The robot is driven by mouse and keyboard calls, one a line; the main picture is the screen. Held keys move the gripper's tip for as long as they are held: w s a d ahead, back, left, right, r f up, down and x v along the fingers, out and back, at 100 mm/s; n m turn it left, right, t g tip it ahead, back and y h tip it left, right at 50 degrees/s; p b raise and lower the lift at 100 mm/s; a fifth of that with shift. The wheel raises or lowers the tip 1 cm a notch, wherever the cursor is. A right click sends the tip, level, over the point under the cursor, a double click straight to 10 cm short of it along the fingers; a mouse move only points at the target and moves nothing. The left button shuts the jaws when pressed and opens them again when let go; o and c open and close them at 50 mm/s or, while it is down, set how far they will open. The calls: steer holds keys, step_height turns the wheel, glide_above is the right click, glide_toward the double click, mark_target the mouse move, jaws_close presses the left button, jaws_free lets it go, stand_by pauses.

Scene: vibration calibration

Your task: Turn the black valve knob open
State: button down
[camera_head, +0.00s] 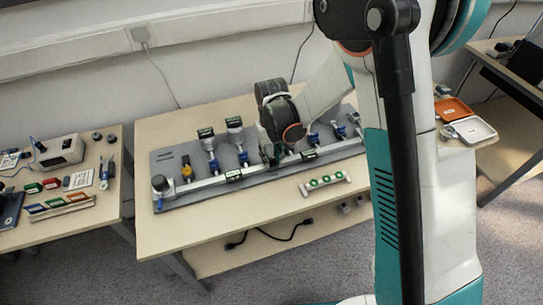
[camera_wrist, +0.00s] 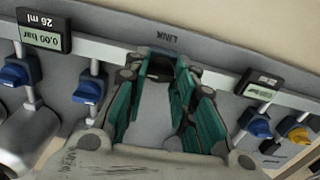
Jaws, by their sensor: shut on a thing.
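The black valve knob (camera_wrist: 161,67) shows only as a dark part between my fingertips in the wrist view, below the label LINK on the grey panel (camera_wrist: 205,52). It sits at the light pipe, and the fingers hide most of it, so its angle cannot be told. My gripper (camera_wrist: 164,70) has green finger pads and is shut on the knob, one finger on each side. In the head view my gripper (camera_head: 273,155) reaches down to the pipe at the middle of the panel, and the knob cannot be made out there.
Blue valves (camera_wrist: 88,92) stand left of my gripper, with another blue valve (camera_wrist: 257,127) and a yellow valve (camera_wrist: 298,134) to the right. Small displays (camera_wrist: 44,32) sit along the pipe. A strip with green lights (camera_head: 325,183) lies in front on the table (camera_head: 200,232).

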mark_target(272, 159)
steer(key=shift+m, duration=0.3)
steer(key=c, duration=1.3)
jaws_free()
step_height(272, 159, up, 12)
